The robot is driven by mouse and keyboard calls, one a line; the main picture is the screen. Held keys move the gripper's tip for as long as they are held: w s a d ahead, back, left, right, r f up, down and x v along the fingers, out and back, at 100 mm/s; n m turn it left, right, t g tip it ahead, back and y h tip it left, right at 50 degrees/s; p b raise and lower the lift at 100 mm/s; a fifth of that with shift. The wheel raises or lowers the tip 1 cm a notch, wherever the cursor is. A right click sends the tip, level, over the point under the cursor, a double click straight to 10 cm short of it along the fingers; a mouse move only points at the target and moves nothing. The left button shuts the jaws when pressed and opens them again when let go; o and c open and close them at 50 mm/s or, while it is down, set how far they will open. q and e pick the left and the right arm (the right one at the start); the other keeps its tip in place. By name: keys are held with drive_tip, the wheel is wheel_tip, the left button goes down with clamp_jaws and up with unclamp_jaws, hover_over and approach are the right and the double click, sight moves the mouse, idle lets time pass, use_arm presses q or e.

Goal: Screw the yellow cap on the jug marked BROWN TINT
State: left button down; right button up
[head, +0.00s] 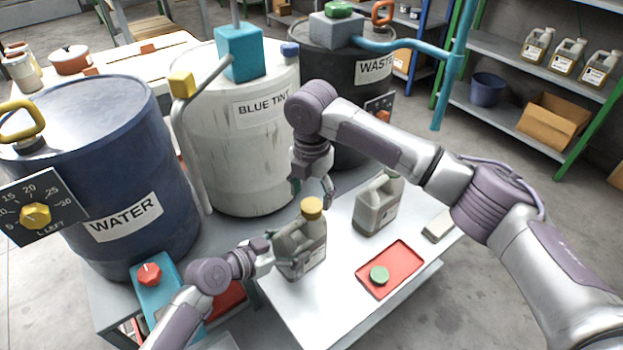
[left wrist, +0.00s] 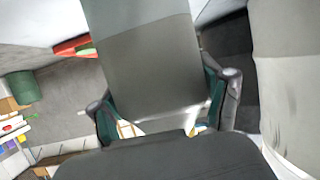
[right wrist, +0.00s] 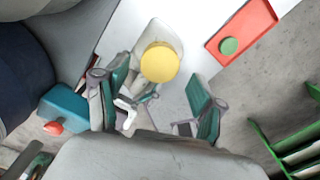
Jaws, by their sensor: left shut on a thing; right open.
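The grey jug (head: 307,240) stands on the white table, and its label cannot be read. My left gripper (head: 284,262) is shut around its body; the jug's grey side (left wrist: 150,70) fills the space between the fingers in the left wrist view. The yellow cap (head: 312,207) sits on top of this jug; how far it is threaded cannot be told. My right gripper (head: 312,192) is open, pointing down just above and behind the cap. In the right wrist view the yellow cap (right wrist: 160,62) shows beyond and between the spread fingers, apart from them.
A second grey jug (head: 377,208) stands to the right. A red tray (head: 401,260) with a green cap (head: 379,275) lies at the front right. Drums marked WATER (head: 110,170) and BLUE TINT (head: 240,150) stand behind. A teal block with a red knob (head: 149,274) is at the left.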

drive_tip(key=shift+f, duration=1.45)
drive_tip(key=shift+c, duration=0.2)
